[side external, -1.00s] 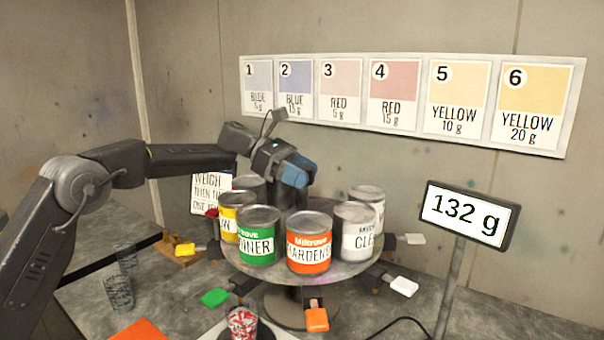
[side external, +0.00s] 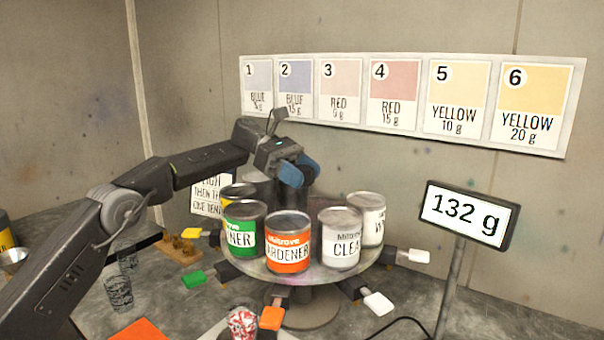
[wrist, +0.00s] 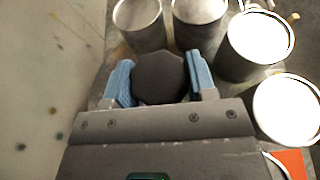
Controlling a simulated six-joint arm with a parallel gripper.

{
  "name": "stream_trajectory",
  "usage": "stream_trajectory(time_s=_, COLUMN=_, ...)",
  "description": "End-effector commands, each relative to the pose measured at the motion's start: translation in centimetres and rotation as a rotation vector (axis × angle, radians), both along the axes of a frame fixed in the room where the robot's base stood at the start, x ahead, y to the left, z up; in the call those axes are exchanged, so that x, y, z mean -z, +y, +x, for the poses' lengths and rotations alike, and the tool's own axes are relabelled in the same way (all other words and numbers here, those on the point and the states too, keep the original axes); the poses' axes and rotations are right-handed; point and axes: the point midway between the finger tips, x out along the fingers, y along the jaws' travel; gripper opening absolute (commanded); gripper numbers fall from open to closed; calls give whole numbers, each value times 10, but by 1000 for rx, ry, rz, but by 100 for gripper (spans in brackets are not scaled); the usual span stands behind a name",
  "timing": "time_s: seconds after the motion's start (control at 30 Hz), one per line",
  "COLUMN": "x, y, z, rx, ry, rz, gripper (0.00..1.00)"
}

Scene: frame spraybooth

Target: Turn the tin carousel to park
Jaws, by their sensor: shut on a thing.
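The tin carousel (side external: 300,277) is a round grey turntable on a pedestal. Around its rim stand a green tin (side external: 244,236), an orange HARDENER tin (side external: 288,250), a white CLEAR tin (side external: 341,246), another white tin (side external: 369,220) and a yellow tin (side external: 236,193) partly hidden behind the green one. Coloured handles stick out below, including an orange one (side external: 271,318) at the front. My gripper (side external: 293,170) is over the middle of the carousel. In the wrist view its blue fingers are shut on a dark faceted knob (wrist: 159,76), with several tin tops around it.
A display reading 132 g (side external: 464,215) stands at the right. A red-speckled cup (side external: 242,323) is at the front, near an orange sheet (side external: 138,331). A clear cup (side external: 118,290) and a wooden block (side external: 182,250) are at the left. Numbered colour cards (side external: 400,100) hang on the wall.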

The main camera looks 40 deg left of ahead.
Motion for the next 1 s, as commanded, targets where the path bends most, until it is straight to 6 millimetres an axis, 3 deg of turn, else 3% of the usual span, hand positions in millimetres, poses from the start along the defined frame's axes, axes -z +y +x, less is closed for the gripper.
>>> stream_trajectory(time_s=0.23, x=-2, y=0, z=0, rx=0, ry=-2, rz=-4, gripper=9)
stream_trajectory(time_s=0.27, x=-2, y=0, z=0, rx=0, ry=-2, rz=-4, gripper=52)
stream_trajectory(time_s=0.5, x=-1, y=0, z=0, rx=0, ry=-1, rz=-2, gripper=75)
stream_trajectory(time_s=1.0, x=0, y=0, z=0, rx=-4, ry=-1, rz=-1, gripper=77)
